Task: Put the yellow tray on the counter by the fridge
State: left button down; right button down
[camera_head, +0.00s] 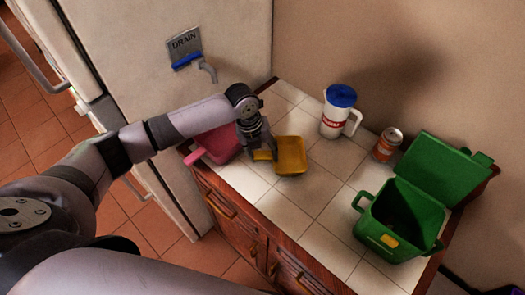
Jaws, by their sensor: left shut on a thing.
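The yellow tray (290,156) is at the left part of the white tiled counter (318,177), beside the fridge (165,85). My left gripper (262,153) reaches down from the upper left and is shut on the tray's left end. The tray looks roughly level and at or very near the tiles; I cannot tell whether it touches them. My right gripper is not in view.
A pink container (216,146) stands left of the gripper, close to the fridge. A white pitcher with a blue lid (339,112), a can (387,145) and an open green cooler (399,217) stand to the right. Bare tiles lie in front of the tray.

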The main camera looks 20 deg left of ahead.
pick_arm(q)
jog(key=c, duration=0.8)
grip_release()
jog(key=shift+o, duration=0.2)
jog(key=b+v, duration=0.3)
jog(key=v, duration=0.9)
